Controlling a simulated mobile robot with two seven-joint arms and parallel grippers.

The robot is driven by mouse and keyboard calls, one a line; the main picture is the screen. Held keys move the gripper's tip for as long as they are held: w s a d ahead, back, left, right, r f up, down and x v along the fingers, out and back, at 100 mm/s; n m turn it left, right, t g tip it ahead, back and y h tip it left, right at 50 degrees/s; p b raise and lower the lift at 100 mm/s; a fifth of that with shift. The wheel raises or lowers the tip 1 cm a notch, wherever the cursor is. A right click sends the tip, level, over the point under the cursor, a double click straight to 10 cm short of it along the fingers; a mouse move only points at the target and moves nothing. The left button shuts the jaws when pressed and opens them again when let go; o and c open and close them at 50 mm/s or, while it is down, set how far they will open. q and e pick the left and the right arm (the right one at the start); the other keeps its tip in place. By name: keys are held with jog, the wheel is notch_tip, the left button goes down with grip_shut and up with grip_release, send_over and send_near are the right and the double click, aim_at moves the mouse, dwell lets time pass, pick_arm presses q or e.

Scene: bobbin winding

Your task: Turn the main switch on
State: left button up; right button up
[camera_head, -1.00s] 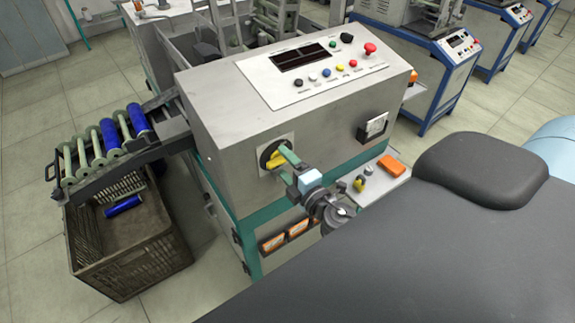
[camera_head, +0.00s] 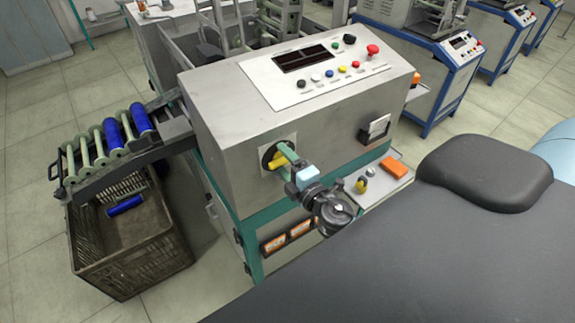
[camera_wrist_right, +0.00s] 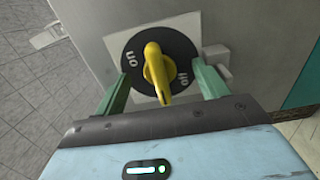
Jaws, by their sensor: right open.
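The main switch is a yellow knob (camera_wrist_right: 157,72) on a round black dial (camera_wrist_right: 178,46), marked "on" at the left and apparently "off" at the lower right in the right wrist view. The knob lies nearly upright in that view, its lower end between the two marks. In the head view the yellow knob (camera_head: 277,161) is on the machine's front panel. My right gripper (camera_wrist_right: 160,84) has its green fingers open, one on each side of the knob, with visible gaps. It also shows in the head view (camera_head: 284,157), partly covering the dial. My left gripper is not in view.
The grey machine (camera_head: 225,110) carries a sloped button panel (camera_head: 325,95) with a red mushroom button (camera_head: 372,51). At the left are a rack of bobbins (camera_head: 110,135) and a brown crate (camera_head: 125,260). A small shelf holds an orange box (camera_head: 394,167).

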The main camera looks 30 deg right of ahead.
jog(key=shift+w, duration=0.4)
jog(key=shift+c, duration=0.4)
jog(key=c, duration=1.3)
jog(key=shift+f+m+b, duration=0.1)
jog(key=shift+m+b, duration=0.2)
jog(key=shift+m, duration=0.8)
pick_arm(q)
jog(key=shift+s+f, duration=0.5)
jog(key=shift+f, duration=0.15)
pick_arm(e)
jog(key=shift+m, duration=0.9)
jog(key=shift+m, duration=0.4)
jog(key=m, duration=0.3)
